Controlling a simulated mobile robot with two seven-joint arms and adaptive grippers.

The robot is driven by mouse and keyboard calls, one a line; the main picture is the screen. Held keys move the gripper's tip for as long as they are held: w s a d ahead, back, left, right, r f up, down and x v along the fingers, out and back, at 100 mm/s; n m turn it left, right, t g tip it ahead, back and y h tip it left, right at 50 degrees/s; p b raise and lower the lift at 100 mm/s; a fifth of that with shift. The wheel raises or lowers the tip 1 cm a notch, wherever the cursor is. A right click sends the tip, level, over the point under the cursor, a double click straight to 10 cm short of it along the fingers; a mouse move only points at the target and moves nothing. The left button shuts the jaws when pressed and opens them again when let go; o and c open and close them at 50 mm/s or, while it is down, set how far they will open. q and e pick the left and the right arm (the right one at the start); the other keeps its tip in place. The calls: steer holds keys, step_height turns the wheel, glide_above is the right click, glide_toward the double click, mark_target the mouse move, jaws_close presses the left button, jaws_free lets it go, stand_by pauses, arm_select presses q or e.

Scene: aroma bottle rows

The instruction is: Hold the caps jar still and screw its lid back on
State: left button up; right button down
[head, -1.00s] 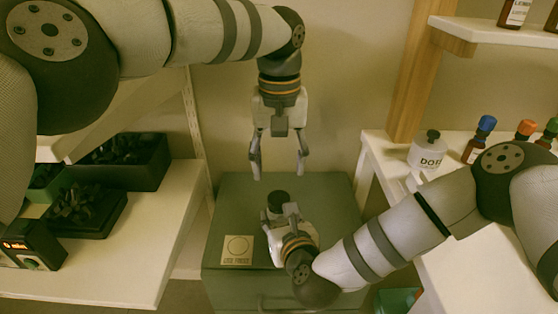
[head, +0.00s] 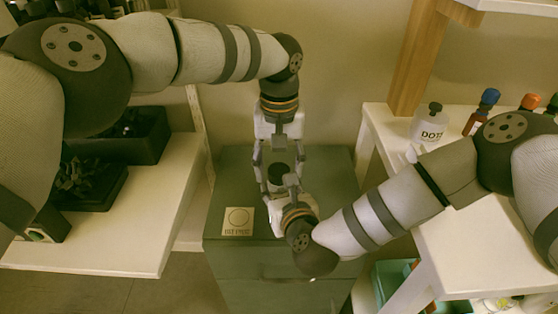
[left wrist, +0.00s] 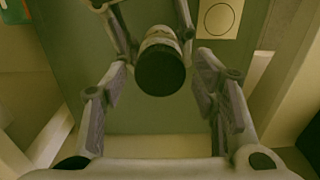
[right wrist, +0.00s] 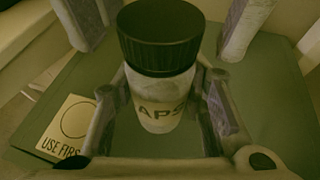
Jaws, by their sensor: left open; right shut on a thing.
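The caps jar (right wrist: 160,103) is a small pale jar with "APS" lettering visible, upright on the green cabinet top. Its black ribbed lid (right wrist: 160,35) sits on the jar's top; I cannot tell how tightly. In the left wrist view the lid (left wrist: 160,72) shows from above, between the fingers. My right gripper (right wrist: 165,115) is shut on the jar's body from the near side. My left gripper (left wrist: 165,85) points down from above, open, its fingers on either side of the lid and apart from it. In the head view the lid (head: 279,172) is partly framed by both grippers.
A "USE FIRST" card (head: 238,221) lies on the green cabinet (head: 330,190), left of the jar. A white shelf (head: 130,235) with dark planters stands at left. A white table (head: 480,235) at right carries a "DOT" jar (head: 429,128) and coloured-cap bottles.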

arm_select(q)
steer(key=c, duration=1.2)
steer(key=m, duration=1.2)
steer(key=o, duration=1.3)
steer(key=shift+o, duration=0.2)
step_height(320, 180, up, 12)
